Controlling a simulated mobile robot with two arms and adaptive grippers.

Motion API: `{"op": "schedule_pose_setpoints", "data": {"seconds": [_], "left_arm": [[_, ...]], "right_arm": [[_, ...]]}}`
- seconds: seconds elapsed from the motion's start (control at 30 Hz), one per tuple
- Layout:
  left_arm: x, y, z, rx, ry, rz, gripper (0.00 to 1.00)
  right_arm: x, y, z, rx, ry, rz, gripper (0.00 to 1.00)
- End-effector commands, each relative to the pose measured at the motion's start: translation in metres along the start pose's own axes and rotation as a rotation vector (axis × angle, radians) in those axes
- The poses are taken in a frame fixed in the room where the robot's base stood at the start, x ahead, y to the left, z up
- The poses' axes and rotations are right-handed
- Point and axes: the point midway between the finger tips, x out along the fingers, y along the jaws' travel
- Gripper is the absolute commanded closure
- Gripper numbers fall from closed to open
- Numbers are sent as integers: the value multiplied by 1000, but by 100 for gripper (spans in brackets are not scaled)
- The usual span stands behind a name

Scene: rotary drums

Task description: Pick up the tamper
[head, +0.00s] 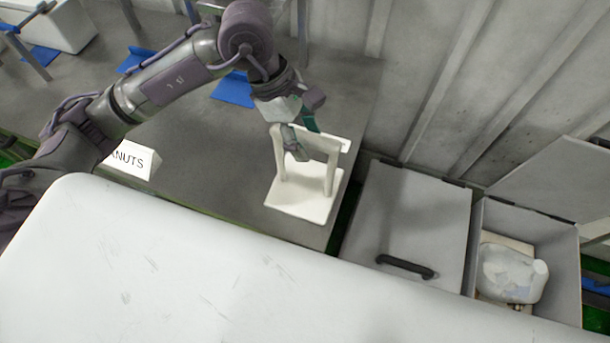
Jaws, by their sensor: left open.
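The tamper (301,202) is a white flat plate with two uprights and a crossbar handle. It stands upright on the grey table (210,190), near its right end. My left gripper (304,141) is at the crossbar from above, with one finger on the near side and the other by the far side. It is open; whether a finger touches the bar cannot be told. My right gripper is not in view.
A white sign (132,159) with partly hidden lettering ending in "NUTS" stands left on the table. Blue brackets (233,90) lie farther back. Right of the table are a grey lid with a black handle (405,266) and an open bin (553,245) holding a whitish jug (508,275).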

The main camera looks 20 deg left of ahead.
Motion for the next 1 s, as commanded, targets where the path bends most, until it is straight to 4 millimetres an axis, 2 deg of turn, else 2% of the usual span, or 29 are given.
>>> {"op": "schedule_pose_setpoints", "data": {"seconds": [0.53, 0.87, 1.0], "left_arm": [[1, 0, -1, 0, 0, 0, 45], [1, 0, -1, 0, 0, 0, 100], [1, 0, -1, 0, 0, 0, 100]], "right_arm": [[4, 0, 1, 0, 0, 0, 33], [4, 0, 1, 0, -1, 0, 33], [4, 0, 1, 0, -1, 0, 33]]}}
